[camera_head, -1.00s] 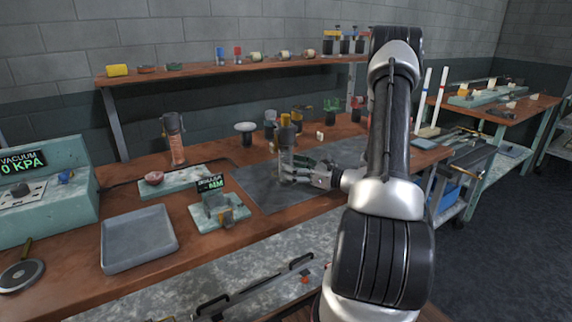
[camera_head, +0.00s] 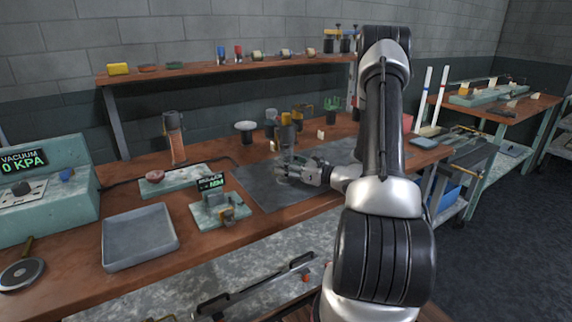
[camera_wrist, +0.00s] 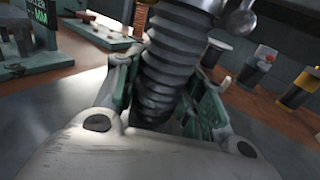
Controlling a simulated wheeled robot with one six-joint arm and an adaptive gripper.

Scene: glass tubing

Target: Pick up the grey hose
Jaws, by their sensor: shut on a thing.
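The grey hose (camera_wrist: 172,62) is a thick, ribbed dark-grey tube in the middle of the wrist view, slightly tilted. My gripper (camera_wrist: 163,92) has a green-grey finger on each side of it and is shut on its ribbed part. The hose's upper end runs out of the top of that view, and its lower end is hidden behind the gripper's palm. In the head view my gripper (camera_head: 284,169) is low over the dark grey mat (camera_head: 260,190). The hose is hard to make out there among the fingers.
A yellow-topped dark post (camera_head: 287,130) and other small fittings stand behind my gripper. A shelf (camera_head: 230,70) runs along the back. The mat's front is clear.

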